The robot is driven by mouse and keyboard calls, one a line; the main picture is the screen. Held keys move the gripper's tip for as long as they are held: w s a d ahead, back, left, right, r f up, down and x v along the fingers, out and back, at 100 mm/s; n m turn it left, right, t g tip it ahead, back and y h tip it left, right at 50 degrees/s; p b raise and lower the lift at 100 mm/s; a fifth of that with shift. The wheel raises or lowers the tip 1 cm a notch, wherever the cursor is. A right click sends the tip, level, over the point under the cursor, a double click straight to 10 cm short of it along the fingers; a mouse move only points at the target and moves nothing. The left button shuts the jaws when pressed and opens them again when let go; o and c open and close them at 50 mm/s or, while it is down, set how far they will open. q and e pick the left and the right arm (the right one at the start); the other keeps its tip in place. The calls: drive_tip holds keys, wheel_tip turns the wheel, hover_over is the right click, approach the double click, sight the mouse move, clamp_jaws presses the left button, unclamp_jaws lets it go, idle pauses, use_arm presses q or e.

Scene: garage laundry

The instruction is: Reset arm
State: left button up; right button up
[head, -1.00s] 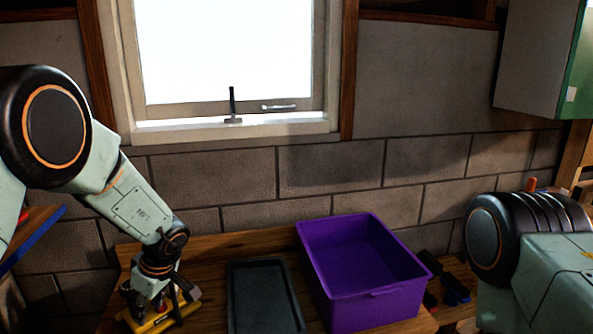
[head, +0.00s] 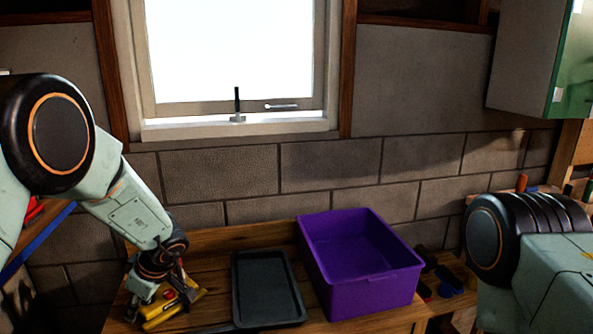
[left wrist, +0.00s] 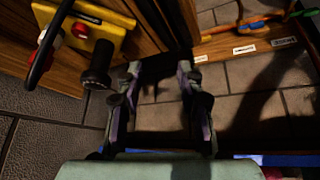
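My left arm comes in from the left in the head view, bent down towards the wooden table. My left gripper (head: 143,300) is low at the table's left end, beside a yellow tool (head: 180,308) with red and black parts. In the left wrist view my left gripper (left wrist: 158,76) has its two fingers well apart, with nothing between them. The yellow tool (left wrist: 105,28) lies to the left of the fingers there, apart from them. My right arm shows at the right of the head view; its gripper is out of view.
A dark tray (head: 267,290) and an empty purple bin (head: 372,298) stand on the wooden table (head: 225,240). Dark and blue items (head: 448,280) lie right of the bin. A block wall with a window stands behind. A blue-edged shelf (head: 38,240) is at far left.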

use_arm(q)
drive_tip(key=s+f+m+t+b, duration=0.35)
drive_tip(key=s+f+m, duration=0.55)
drive_tip(key=f, duration=0.4)
drive_tip(key=s+d+f+m+g+h+b, duration=0.1)
drive_tip(key=s+d+f+m+h+b, duration=0.1)
drive_tip(key=s+f, duration=0.3)
drive_tip(key=s+d+f+m+g+h+b, duration=0.2)
drive_tip(key=s+d+f, duration=0.3)
drive_tip(key=s, duration=0.9)
drive_tip(key=s+d+f+m+g+h+b, duration=0.2)
drive_tip(key=s+f, duration=0.4)
drive_tip(key=s, duration=0.4)
drive_tip(key=shift+s+d+b, duration=0.25)
drive_tip(key=shift+d+b, duration=0.65)
drive_tip(key=shift+b, duration=0.25)
